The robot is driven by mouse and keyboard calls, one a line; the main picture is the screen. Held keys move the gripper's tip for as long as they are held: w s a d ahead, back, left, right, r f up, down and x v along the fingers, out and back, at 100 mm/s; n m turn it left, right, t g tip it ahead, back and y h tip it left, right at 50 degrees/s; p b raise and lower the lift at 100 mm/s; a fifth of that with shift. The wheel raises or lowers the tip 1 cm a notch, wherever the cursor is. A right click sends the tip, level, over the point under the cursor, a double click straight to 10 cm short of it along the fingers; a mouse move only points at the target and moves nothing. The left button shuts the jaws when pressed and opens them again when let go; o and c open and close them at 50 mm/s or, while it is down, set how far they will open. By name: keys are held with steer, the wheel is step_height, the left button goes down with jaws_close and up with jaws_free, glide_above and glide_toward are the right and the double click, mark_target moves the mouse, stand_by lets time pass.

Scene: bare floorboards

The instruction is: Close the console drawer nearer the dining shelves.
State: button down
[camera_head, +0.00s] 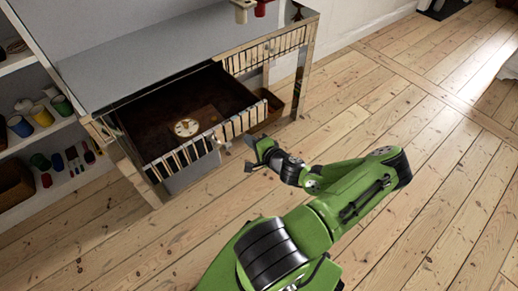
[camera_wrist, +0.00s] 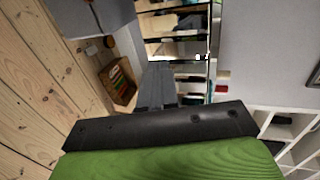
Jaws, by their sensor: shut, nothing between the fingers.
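The console (camera_head: 170,50) has a grey top and a slatted front with two drawers. Its left drawer (camera_head: 205,143), on the side of the dining shelves (camera_head: 50,130), is pulled out and shows its dark inside. A round pale dial-like object (camera_head: 187,127) and a flat brown piece lie in it. The right drawer (camera_head: 262,53) looks shut. My gripper (camera_head: 250,156) is shut and empty, just right of and in front of the open drawer's front, near its right end. I cannot tell whether it touches the front.
The shelves at left hold cups, jars and a basket (camera_head: 14,186). A brown box (camera_head: 268,105) is under the console's right part. A crate with coloured items (camera_wrist: 122,82) shows in the wrist view. Floorboards (camera_head: 400,120) at right are clear.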

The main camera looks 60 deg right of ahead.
mark_target(237, 129)
steer(key=w, duration=0.2)
steer(key=w+d, duration=0.1)
steer(key=w, duration=0.1)
steer(key=shift+w+d+f, duration=0.1)
steer(key=shift+w+d, duration=0.1)
steer(key=shift+w, duration=0.1)
steer(key=shift+w, duration=0.1)
